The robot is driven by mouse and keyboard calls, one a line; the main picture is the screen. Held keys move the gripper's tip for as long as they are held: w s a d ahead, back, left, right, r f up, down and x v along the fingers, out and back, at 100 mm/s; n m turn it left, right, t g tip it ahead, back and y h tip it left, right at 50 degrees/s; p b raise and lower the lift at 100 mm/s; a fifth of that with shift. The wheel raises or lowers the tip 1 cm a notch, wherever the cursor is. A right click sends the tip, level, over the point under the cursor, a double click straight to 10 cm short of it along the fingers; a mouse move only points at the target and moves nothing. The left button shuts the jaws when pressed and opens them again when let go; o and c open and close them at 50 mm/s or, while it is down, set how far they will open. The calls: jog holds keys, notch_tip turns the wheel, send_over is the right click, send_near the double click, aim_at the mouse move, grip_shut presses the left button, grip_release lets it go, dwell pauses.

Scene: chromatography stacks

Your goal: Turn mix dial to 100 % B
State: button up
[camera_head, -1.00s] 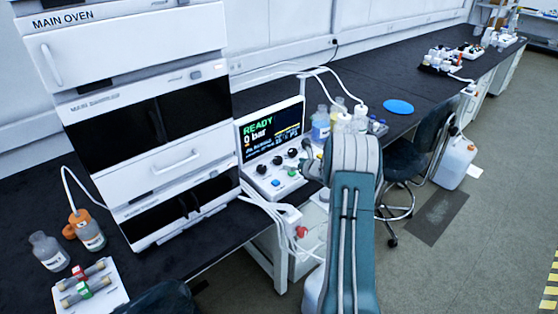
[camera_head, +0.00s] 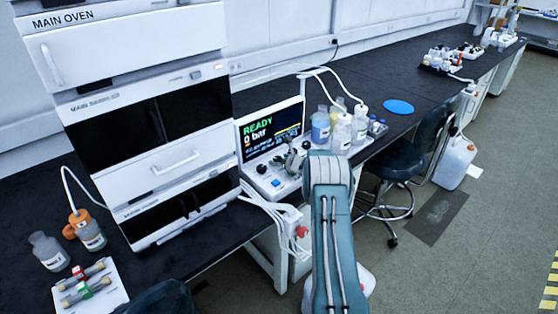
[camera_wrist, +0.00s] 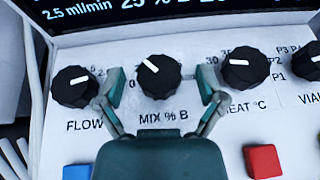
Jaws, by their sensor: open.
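The mix dial (camera_wrist: 159,76) is a black knob with a white pointer line, above the label "MIX % B" in the wrist view. Its pointer is tilted to the upper left. My gripper (camera_wrist: 162,88) is open, with one green finger on each side of this knob and visible gaps to it. The panel screen (camera_wrist: 150,8) reads "2.5 ml/min" and about "25 % B", partly cut off. In the head view, the control panel (camera_head: 285,187) stands right of the stack, its screen (camera_head: 270,130) showing READY and 0 bar. My arm hides part of the panel.
The FLOW knob (camera_wrist: 74,87) is close left of my gripper, and the HEAT knob (camera_wrist: 245,68) close right. A blue button (camera_wrist: 77,172) and a red button (camera_wrist: 262,161) sit below. Bottles (camera_head: 341,130) stand right of the panel; white tubes (camera_head: 262,205) hang left.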

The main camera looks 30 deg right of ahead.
jog(key=c, duration=1.1)
jog(key=shift+c, duration=0.2)
jog(key=shift+a+r+h, duration=0.1)
jog(key=shift+h, duration=0.3)
jog(key=shift+m, duration=0.4)
jog(key=shift+w+a+r+m+h, duration=0.1)
jog(key=shift+m+h, duration=1.1)
jog(key=shift+h, duration=0.4)
jog(key=shift+m+g+h, duration=0.3)
jog(key=shift+m+h, duration=0.3)
jog(key=shift+h, duration=0.1)
jog(key=o, duration=1.1)
jog(key=shift+o, duration=0.2)
